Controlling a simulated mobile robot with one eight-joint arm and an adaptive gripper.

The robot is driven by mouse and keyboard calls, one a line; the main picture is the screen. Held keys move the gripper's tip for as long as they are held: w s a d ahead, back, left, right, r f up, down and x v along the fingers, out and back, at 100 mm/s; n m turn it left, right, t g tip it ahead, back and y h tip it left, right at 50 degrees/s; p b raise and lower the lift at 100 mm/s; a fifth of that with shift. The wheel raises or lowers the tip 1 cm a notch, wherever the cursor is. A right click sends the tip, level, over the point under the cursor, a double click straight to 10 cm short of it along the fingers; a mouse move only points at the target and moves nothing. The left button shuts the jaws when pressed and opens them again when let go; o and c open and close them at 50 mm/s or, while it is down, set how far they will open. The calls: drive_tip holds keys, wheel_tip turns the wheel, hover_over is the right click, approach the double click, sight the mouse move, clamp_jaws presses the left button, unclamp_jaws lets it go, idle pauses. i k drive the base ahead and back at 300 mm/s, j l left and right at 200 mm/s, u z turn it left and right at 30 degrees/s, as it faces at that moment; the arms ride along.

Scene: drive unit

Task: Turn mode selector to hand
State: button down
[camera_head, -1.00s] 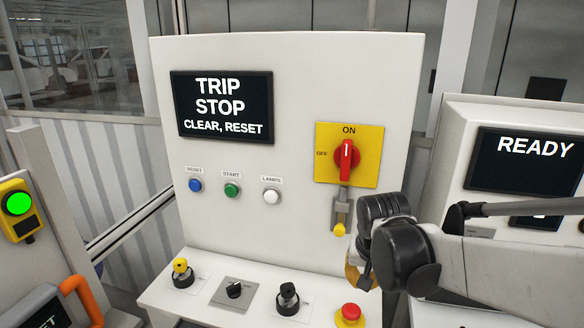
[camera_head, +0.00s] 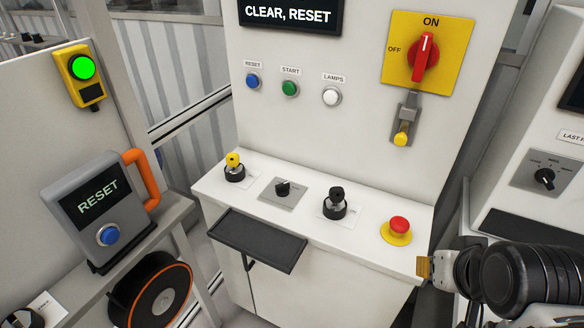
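A black rotary knob on a grey square plate (camera_head: 283,189) sits on the sloped white desk; its markings are too small to read. Left of it is a yellow-topped black switch (camera_head: 234,168), right of it a black-topped one (camera_head: 336,203). Another black rotary selector (camera_head: 544,178) is on the right cabinet, with small labels I cannot read clearly. I cannot tell which of these is the mode selector. My gripper (camera_head: 426,267) is at the lower right, beside the desk's right end and apart from the knobs; its finger opening is not clear.
A red emergency button (camera_head: 398,227) stands at the desk's right end, near my gripper. A dark tray (camera_head: 257,240) juts from the desk front. The red main switch (camera_head: 426,57) points to ON. A grey RESET box (camera_head: 98,208) with an orange handle stands left.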

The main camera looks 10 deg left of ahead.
sight(282, 189)
drive_tip(key=i+j, duration=0.15)
drive_tip(key=j, duration=0.2)
drive_tip(key=i+j, duration=0.1)
drive_tip(key=j, duration=0.2)
drive_tip(key=i+j, duration=0.15)
drive_tip(key=j, duration=0.2)
drive_tip(key=i+j, duration=0.1)
drive_tip(key=j, duration=0.25)
drive_tip(key=i+j, duration=0.15)
drive_tip(key=j, duration=0.15)
